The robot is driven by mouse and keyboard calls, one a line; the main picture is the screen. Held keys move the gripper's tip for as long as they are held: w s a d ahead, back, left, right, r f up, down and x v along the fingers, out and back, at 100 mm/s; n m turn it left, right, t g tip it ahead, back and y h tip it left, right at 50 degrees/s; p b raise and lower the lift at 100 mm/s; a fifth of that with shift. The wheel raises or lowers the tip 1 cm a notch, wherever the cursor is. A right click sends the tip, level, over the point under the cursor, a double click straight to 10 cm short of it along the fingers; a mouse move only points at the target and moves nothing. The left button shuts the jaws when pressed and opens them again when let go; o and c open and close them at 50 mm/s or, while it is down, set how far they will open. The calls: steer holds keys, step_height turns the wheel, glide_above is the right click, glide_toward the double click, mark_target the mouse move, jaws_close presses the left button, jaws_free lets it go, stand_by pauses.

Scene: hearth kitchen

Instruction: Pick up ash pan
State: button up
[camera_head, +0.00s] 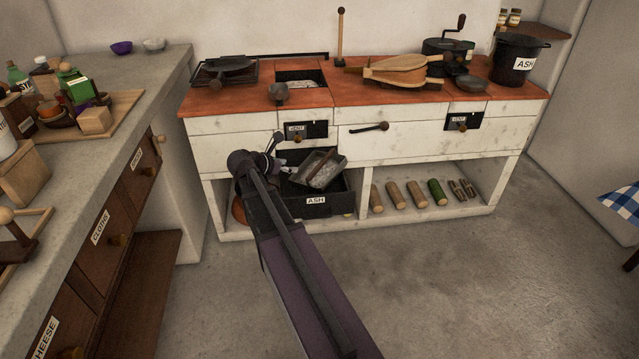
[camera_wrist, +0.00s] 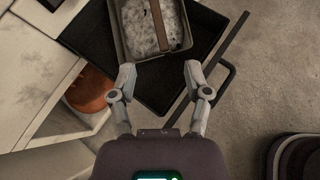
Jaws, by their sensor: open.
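The ash pan (camera_head: 326,178) is a small grey metal pan of pale ash with a brown bar across it. It sits in or just over the pulled-out black drawer (camera_head: 330,208) marked ASH under the stove. In the wrist view, the ash pan (camera_wrist: 126,42) is at the top, cut off by the edge. The drawer (camera_wrist: 88,35) shows around it. My gripper (camera_wrist: 160,72) is open and empty, its fingertips just short of the pan's near rim and the bar's near end. In the head view, my gripper (camera_head: 279,150) is left of the pan, partly hidden by my arm.
The white stove's red top (camera_head: 345,98) overhangs the drawer. Several logs (camera_head: 397,195) lie on the low shelf to the right. A rounded orange-brown object (camera_wrist: 90,90) is beside the drawer. A grey counter (camera_head: 150,90) stands left. The floor in front is clear.

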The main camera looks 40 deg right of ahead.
steer(key=shift+w+d+f+n+h+b, duration=0.3)
steer(key=shift+d+f+n+b, duration=0.25)
steer(key=shift+d+b, duration=0.2)
steer(key=shift+w+d+f+n+h+b, duration=0.3)
steer(key=shift+d+f+n+b, duration=0.3)
steer(key=shift+b, duration=0.1)
steer(key=shift+w+d+f+n+h+b, duration=0.3)
steer(key=shift+d+f+n+b, duration=0.25)
steer(key=shift+d+b, duration=0.2)
steer(key=b, duration=0.3)
glide_toward(322, 161)
steer(key=f+x, duration=0.1)
steer(key=x, duration=0.2)
steer(key=shift+d, duration=0.65)
steer(key=shift+r+b+x, duration=0.2)
steer(key=shift+b+x, duration=0.7)
steer(key=shift+x, duration=1.7)
steer(key=shift+w, duration=0.15)
